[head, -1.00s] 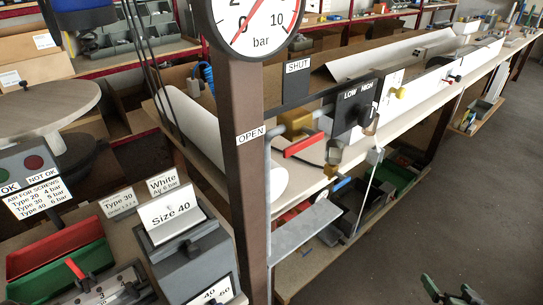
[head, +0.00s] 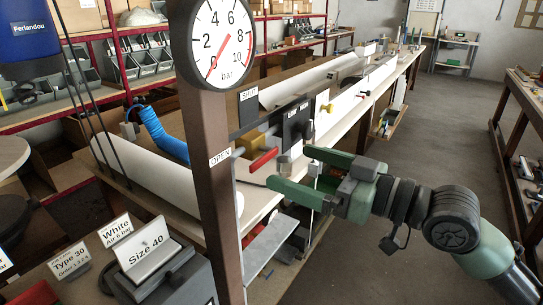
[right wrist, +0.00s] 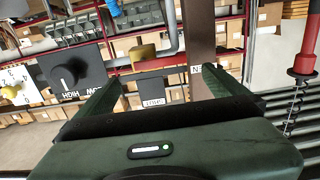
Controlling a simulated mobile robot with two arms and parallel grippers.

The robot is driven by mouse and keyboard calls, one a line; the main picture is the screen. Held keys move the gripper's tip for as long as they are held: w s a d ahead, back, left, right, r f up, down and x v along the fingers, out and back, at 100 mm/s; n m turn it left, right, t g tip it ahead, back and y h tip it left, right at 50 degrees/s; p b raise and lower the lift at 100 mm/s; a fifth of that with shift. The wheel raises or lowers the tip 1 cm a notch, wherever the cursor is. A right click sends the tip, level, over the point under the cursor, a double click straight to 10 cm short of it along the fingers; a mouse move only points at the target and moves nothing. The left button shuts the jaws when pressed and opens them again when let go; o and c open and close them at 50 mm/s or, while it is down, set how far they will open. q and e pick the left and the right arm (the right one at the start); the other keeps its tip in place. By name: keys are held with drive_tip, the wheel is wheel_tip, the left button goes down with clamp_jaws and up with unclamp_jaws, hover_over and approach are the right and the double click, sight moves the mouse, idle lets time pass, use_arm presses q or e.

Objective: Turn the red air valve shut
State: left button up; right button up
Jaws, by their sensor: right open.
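The red valve handle (head: 264,160) lies sideways in front of the yellow valve body (head: 250,143), low beside the brown post (head: 212,130). An OPEN label (head: 220,157) is on the post and a SHUT label (head: 249,93) is above the valve. My green right gripper (head: 297,169) is open and just right of the handle, its fingers pointing at it, with nothing between them. My left gripper is not in view.
A pressure gauge (head: 222,42) tops the post, its needle near 0. A dark LOW/HIGH switch box (head: 296,120) stands right of the valve. A long workbench (head: 371,108) runs back. The floor (head: 440,130) at right is clear.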

sight(266, 157)
drive_tip(key=p+x, duration=0.1)
drive_tip(key=x, duration=0.4)
drive_tip(key=shift+w+a, duration=0.1)
drive_tip(key=shift+a, duration=0.1)
